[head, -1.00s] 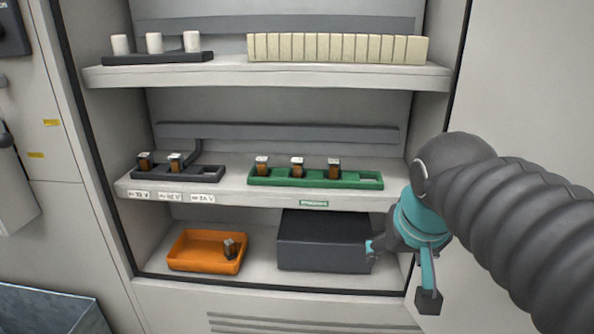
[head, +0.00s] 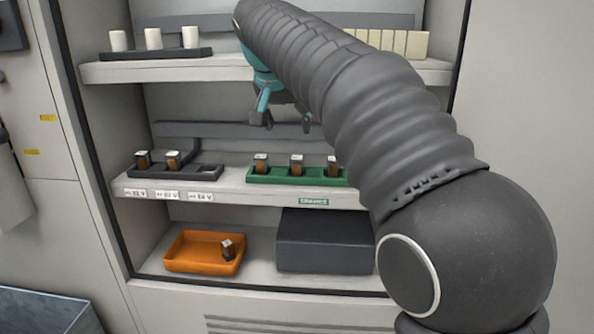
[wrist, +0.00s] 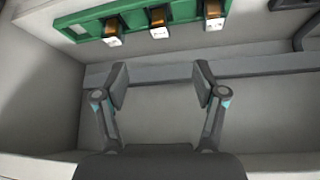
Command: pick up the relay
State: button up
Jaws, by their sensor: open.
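Small brown relays with pale tops stand upright in two trays on the middle shelf. The green tray (head: 285,179) holds three relays, the left (head: 261,163), middle (head: 297,164) and right (head: 332,166). The dark tray (head: 210,172) to its left holds two relays (head: 143,159) (head: 173,160). One more relay (head: 227,249) is in the orange bin (head: 180,262), tilted. My gripper (head: 285,118) is open and empty, above the green tray and apart from it. In the wrist view, my gripper (wrist: 161,82) shows empty, with the green tray (wrist: 88,19) upside down at the top.
The upper shelf (head: 235,70) bears a dark holder (head: 155,55) with three white cylinders and a row of cream blocks (head: 400,43). A dark box (head: 325,245) stands on the bottom shelf beside the orange bin. My arm hides the green tray's right end.

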aim_at(297, 158)
jog(key=b+x, duration=0.1)
jog(key=x, duration=1.2)
jog(key=shift+d+f, duration=0.1)
jog(key=shift+f, duration=0.05)
jog(key=shift+c, duration=0.2)
grip_shut()
